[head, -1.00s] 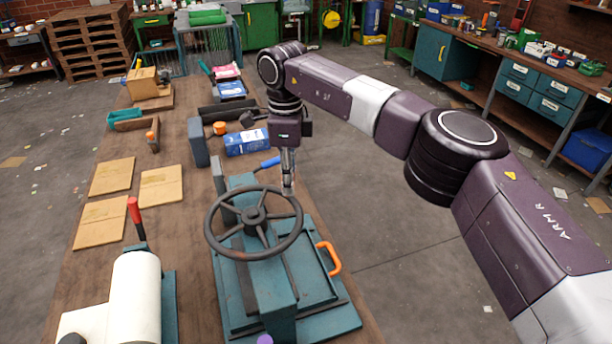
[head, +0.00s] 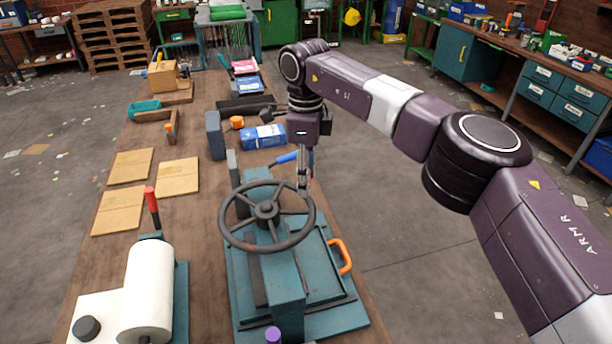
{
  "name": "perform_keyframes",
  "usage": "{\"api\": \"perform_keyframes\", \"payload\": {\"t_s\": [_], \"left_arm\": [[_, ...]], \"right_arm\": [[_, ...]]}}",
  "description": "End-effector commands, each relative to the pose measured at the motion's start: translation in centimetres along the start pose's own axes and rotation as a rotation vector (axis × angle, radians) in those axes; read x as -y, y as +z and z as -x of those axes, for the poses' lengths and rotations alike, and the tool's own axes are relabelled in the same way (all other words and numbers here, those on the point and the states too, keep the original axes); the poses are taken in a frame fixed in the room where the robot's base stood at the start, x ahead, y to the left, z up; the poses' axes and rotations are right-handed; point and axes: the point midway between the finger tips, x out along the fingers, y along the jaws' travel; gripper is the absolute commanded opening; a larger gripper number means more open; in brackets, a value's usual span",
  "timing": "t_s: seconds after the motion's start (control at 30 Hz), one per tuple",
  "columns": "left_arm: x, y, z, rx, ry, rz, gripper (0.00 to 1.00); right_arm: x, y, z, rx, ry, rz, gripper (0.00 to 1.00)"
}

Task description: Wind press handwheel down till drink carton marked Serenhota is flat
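The press (head: 288,290) is teal and stands at the near end of the bench. Its dark handwheel (head: 267,210) lies on top, with spokes and a round hub. My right gripper (head: 303,187) points down at the far right part of the wheel's rim. Its fingers show nearly edge-on, so I cannot tell whether they are open or closed on the rim. A blue and white carton (head: 263,137) lies on the bench behind the press; its marking is too small to read. I see no carton under the press, where the wheel and frame block the view. My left gripper is out of view.
An orange handle (head: 341,257) sticks out on the press's right side. A white roll (head: 148,290) and a red-handled lever (head: 152,207) stand to the left. Flat cardboard sheets (head: 178,176) lie on the bench (head: 195,225).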

Motion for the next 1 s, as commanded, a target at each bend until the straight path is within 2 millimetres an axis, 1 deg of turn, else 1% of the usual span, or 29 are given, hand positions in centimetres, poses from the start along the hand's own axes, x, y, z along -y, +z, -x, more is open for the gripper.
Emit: {"api": "perform_keyframes", "payload": {"t_s": [0.17, 0.27, 0.37, 0.6, 0.67, 0.8, 1.0], "left_arm": [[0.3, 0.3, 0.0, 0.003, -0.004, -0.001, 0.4], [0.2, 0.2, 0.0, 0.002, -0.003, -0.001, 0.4], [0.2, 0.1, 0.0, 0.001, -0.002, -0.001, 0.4], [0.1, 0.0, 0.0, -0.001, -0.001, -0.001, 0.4], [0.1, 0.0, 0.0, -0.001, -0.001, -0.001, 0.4], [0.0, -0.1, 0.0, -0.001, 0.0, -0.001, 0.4], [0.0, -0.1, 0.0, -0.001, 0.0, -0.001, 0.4]], "right_arm": [[0.0, 0.1, 0.2, 0.002, -0.001, 0.001, 0.39], [0.1, 0.1, 1.1, 0.002, -0.003, 0.0, 0.39], [0.1, 0.1, 2.8, 0.003, -0.004, -0.001, 0.39], [0.1, 0.0, 8.2, 0.002, -0.004, -0.002, 0.39], [0.0, 0.1, 9.4, 0.003, -0.003, -0.002, 0.39], [0.0, 0.0, 11.0, 0.001, -0.002, -0.002, 0.39], [0.0, -0.1, 12.0, 0.001, -0.001, -0.001, 0.39]]}}
